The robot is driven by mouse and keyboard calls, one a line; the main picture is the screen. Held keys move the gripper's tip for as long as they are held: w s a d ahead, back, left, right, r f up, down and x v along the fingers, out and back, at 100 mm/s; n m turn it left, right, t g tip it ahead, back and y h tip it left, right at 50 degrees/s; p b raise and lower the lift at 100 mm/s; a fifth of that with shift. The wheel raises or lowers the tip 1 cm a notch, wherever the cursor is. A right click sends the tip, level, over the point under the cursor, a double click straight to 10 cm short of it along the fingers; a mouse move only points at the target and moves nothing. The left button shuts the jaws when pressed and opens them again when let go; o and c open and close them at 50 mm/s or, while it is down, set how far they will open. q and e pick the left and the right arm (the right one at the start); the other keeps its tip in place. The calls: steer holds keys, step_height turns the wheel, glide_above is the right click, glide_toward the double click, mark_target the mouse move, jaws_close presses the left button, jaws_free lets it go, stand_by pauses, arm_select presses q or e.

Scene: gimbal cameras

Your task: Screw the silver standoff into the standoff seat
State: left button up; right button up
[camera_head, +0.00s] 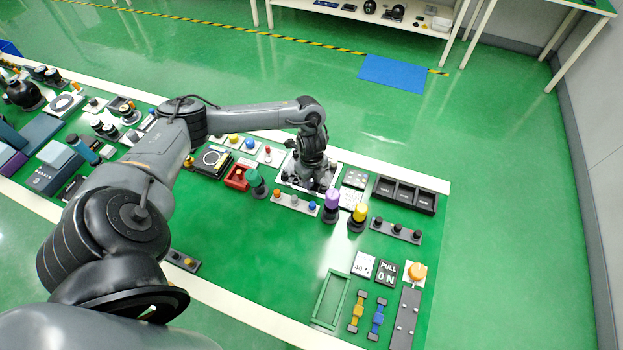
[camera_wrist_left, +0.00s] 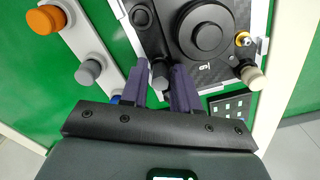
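My left gripper (camera_head: 308,183) points down over a dark board at the back of the table. In the left wrist view its two purple fingers (camera_wrist_left: 162,85) stand apart at the board's lower edge. A small grey post (camera_wrist_left: 160,70), perhaps the silver standoff, shows between the fingers; I cannot tell whether they grip it or whether it sits in a seat. The dark plate (camera_wrist_left: 222,70) carries a large black round part (camera_wrist_left: 205,30). A small gold post (camera_wrist_left: 243,40) and a beige-capped post (camera_wrist_left: 252,77) stand at its right side. My right gripper is not in view.
A strip with orange and grey knobs (camera_wrist_left: 88,72) lies left of the plate. Purple (camera_head: 331,200) and yellow (camera_head: 358,214) cylinders stand in front and to the right. A black bin (camera_head: 406,195) is at the right. The green table is clear at the front middle.

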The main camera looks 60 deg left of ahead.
arm_select(q)
jaws_close()
steer(key=m+b, duration=0.1)
steer(key=m, duration=0.1)
steer(key=shift+m, duration=1.3)
steer(key=shift+f, duration=0.1)
stand_by(0.5)
steer(key=shift+m, duration=0.9)
steer(key=shift+m+b, duration=0.65)
steer(key=shift+m, duration=0.75)
